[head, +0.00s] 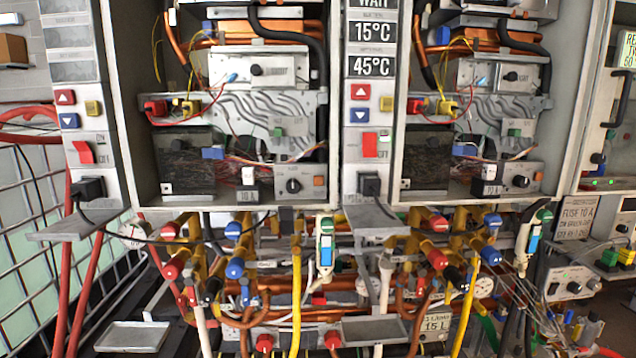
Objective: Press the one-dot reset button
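Two tankless heater units stand open side by side, the left heater (215,12) and the right heater (480,195). Each has a control strip on its left side. The left strip holds a yellow button (93,107) beside a red up button (65,97) and a blue down button (69,121). The middle strip holds another yellow button (386,103) beside a red up button (361,91) and a blue down button (357,116). Any dot marks are too small to tell, so I cannot tell which is the one-dot reset button. Neither gripper is in view.
Red rocker switches (85,152) and black plugs (89,188) sit below the buttons. Small grey shelves (66,228) jut out underneath. Pipes, coloured valves and hoses crowd the area below the heaters. A wire rack (40,260) stands at left, a power supply (572,282) at right.

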